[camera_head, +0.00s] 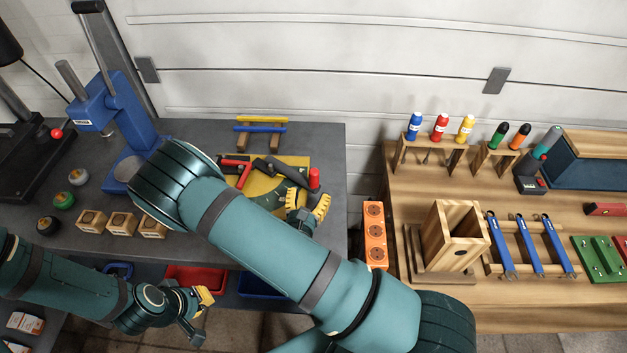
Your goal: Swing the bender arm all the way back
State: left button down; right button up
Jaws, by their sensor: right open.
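The bender sits on a yellow board (272,178) on the dark bench. Its dark arm (284,171) runs across the board to an upright red grip (314,178) at the right end. Red parts (237,168) show at its left. My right gripper (308,206) is open, with yellow finger pads, just below the red grip. I cannot tell whether it touches the grip. My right arm hides the front of the board. My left gripper (200,315) hangs low in front of the bench, its fingers apart and empty.
A blue press (115,112) and wooden blocks (121,223) stand to the left. A rack with yellow and blue bars (262,128) is behind the board. An orange block (375,235) stands between benches. The wooden bench (520,295) at right holds tools and a wooden box (455,238).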

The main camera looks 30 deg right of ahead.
jog(key=shift+v, duration=1.3)
